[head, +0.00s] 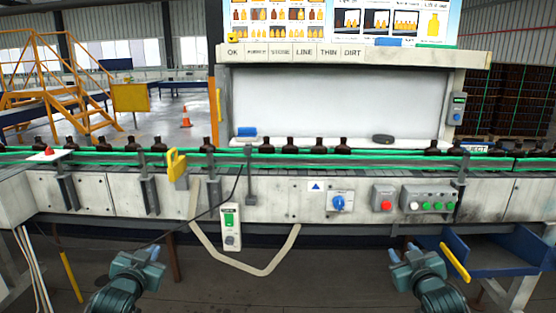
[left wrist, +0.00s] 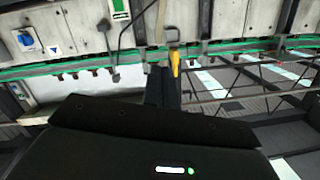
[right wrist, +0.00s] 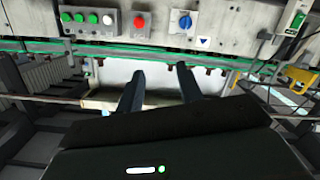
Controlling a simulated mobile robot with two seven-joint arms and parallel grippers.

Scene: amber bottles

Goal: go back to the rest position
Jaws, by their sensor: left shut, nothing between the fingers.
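My left gripper (head: 138,256) hangs low in front of the conveyor at the left of the head view. In the left wrist view its two dark fingers (left wrist: 162,86) are together with nothing between them. My right gripper (head: 407,252) is low in front of the conveyor at the right of the head view. In the right wrist view its fingers (right wrist: 160,82) stand apart and the gap is empty. Neither gripper touches anything.
Dark amber bottles (head: 291,145) stand in a row on the conveyor behind green rails. A conveyor front panel (head: 275,200) carries switches and buttons. A blue bin (head: 500,247) stands near my right gripper.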

